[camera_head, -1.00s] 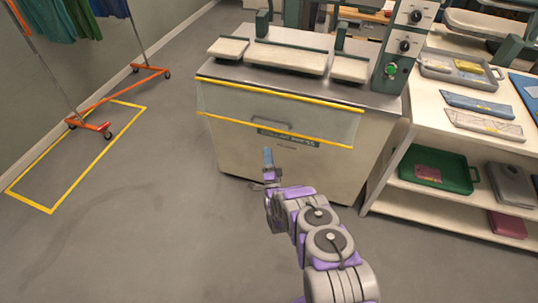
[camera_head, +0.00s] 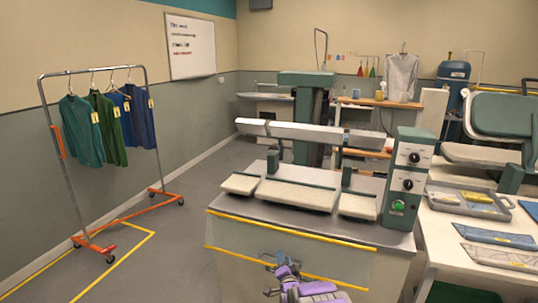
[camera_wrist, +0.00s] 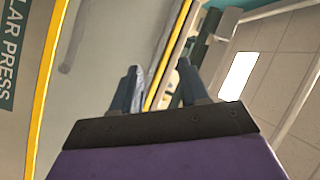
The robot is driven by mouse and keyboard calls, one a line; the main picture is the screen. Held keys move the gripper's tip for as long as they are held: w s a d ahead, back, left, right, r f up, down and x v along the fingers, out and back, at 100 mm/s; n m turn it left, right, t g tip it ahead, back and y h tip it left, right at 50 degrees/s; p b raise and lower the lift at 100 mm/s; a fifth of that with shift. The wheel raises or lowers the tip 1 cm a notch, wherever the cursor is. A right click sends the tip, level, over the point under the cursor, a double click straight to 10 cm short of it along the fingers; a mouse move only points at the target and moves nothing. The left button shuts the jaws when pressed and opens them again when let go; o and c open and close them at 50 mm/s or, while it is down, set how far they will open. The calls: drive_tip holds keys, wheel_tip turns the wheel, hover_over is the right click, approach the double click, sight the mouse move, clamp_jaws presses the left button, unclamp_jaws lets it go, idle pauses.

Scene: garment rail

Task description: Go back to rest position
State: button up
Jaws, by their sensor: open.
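My gripper (camera_head: 270,276) is at the bottom of the head view, in front of the press cabinet, with my purple and grey arm behind it. In the wrist view my gripper (camera_wrist: 158,88) shows two dark fingers spread apart with nothing between them. The cabinet front with its yellow edge strips fills the left of the wrist view. The garment rail (camera_head: 95,75) stands at the left with several green and blue shirts on hangers.
The press cabinet (camera_head: 230,270) is directly ahead, with padded boards (camera_head: 297,195) and a control post (camera_head: 408,180) on top. A side table (camera_head: 450,245) with a tray (camera_head: 470,202) stands at the right. The floor (camera_head: 160,270) between rail and cabinet is clear.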

drive_tip(key=s+d+r+n+g+h, duration=0.1)
drive_tip(key=s+d+r+n+g, duration=0.15)
drive_tip(key=s+r+g, duration=0.4)
drive_tip(key=s+d+r+n+g+h, duration=0.1)
drive_tip(key=s+d+r+n+g, duration=0.2)
drive_tip(key=s+r, duration=0.65)
drive_tip(key=s+d+r+n+g, duration=0.1)
drive_tip(key=s+r+g, duration=0.1)
drive_tip(key=s, duration=1.4)
drive_tip(key=s+d+r+n+g, duration=0.1)
drive_tip(key=s+r+g, duration=0.2)
drive_tip(key=s, duration=1.4)
drive_tip(key=s+r+n+g, duration=0.2)
drive_tip(key=s+g, duration=0.3)
drive_tip(key=s, duration=1.1)
drive_tip(key=shift+s+d+r, duration=0.2)
drive_tip(key=shift+s+d, duration=0.1)
drive_tip(key=shift+d, duration=0.1)
drive_tip(key=shift+g, duration=0.25)
